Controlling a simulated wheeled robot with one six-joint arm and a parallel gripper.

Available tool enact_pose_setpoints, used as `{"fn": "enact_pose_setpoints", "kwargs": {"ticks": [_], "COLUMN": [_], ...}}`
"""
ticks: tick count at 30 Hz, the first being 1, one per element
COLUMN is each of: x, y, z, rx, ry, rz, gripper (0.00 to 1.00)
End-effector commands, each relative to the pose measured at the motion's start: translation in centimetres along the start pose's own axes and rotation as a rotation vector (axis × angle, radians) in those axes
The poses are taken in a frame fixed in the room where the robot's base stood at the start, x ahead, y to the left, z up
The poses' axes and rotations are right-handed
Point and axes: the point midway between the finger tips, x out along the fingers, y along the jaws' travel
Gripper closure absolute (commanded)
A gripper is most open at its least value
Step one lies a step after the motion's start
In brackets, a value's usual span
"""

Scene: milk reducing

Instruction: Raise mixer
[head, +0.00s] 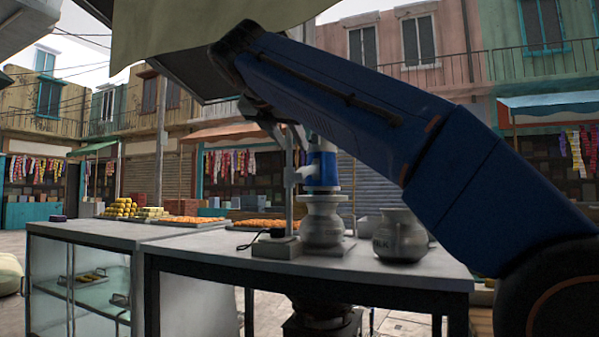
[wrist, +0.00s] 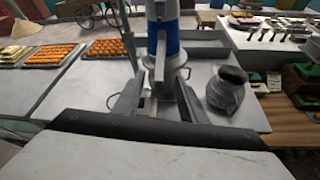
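The mixer (head: 321,168) has a blue and white motor body on a thin upright post (head: 289,185). It sits above a silver pot (head: 323,225), and its lower end is hidden by the pot's mouth. The mixer also shows in the wrist view (wrist: 173,42), upright in front of my gripper (wrist: 159,80). The two fingers are spread apart, with a grey-white handle of the mixer (wrist: 160,65) in line with the gap. I cannot tell whether they touch it. In the head view, my gripper is partly hidden near the top of the mixer.
A second silver pot (head: 400,240) stands right of the mixer on the grey table (head: 215,242). Trays of orange sweets (wrist: 105,48) lie to the left. A glass case (head: 85,285) stands at the left. Tools and boxes crowd the right in the wrist view.

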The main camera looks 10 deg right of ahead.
Motion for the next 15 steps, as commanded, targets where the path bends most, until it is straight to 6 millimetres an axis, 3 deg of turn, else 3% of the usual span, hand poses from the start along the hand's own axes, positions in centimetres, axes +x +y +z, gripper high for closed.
{"fn": "enact_pose_setpoints", "kwargs": {"ticks": [15], "x": [8.1], "y": [-0.1], "z": [-0.1], "rx": [0.001], "ry": [0.001], "rz": [-0.004], "gripper": [0.62]}}
